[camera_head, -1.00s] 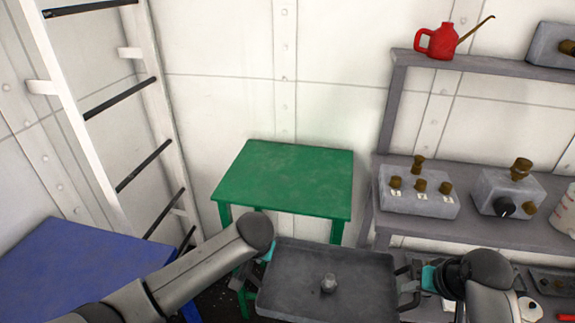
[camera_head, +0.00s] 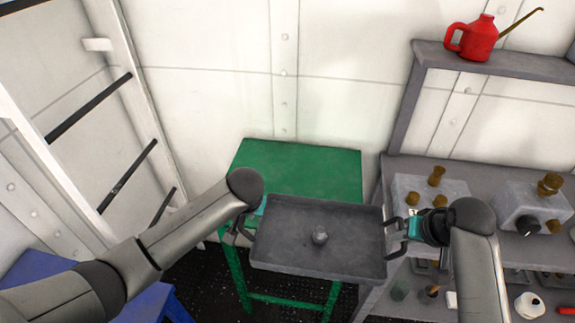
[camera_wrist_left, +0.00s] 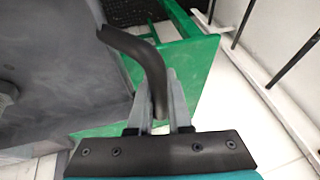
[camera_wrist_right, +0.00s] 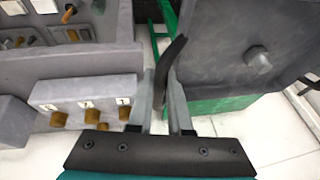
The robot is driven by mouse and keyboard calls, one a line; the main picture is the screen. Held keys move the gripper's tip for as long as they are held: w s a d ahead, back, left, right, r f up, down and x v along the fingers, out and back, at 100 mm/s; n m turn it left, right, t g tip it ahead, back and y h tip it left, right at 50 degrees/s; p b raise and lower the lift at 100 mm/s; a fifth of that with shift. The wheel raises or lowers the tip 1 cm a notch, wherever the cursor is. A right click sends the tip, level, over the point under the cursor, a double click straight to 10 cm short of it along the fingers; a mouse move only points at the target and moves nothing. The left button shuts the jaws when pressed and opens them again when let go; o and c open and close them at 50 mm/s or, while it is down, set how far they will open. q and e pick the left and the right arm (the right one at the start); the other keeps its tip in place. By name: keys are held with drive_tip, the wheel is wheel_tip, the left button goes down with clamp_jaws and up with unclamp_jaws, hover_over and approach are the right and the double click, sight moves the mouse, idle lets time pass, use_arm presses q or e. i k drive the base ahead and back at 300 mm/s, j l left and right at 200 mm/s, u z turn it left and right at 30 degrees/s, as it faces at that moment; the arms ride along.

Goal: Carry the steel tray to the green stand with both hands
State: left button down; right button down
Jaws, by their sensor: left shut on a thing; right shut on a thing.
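The dark grey steel tray (camera_head: 290,250) hangs level between my two grippers in the head view, with a small grey knob-like piece (camera_head: 320,235) near its middle. It overlaps the front part of the green stand (camera_head: 300,168) in the picture; the stand's top shows behind it. My left gripper (camera_wrist_left: 158,105) is shut on the tray's dark curved handle (camera_wrist_left: 140,50). In the head view the left wrist partly hides that grip. My right gripper (camera_wrist_right: 162,100) is shut on the opposite handle (camera_head: 392,238). I cannot tell the height between tray and stand.
A grey shelf unit (camera_head: 420,170) with knobbed boxes (camera_head: 432,195) stands close to my right gripper. A red oil can (camera_head: 475,38) is on its upper shelf. The stand's visible top is bare.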

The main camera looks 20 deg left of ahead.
sight(293, 181)
drive_tip(key=i+j, duration=0.6)
drive_tip(key=i, duration=0.15)
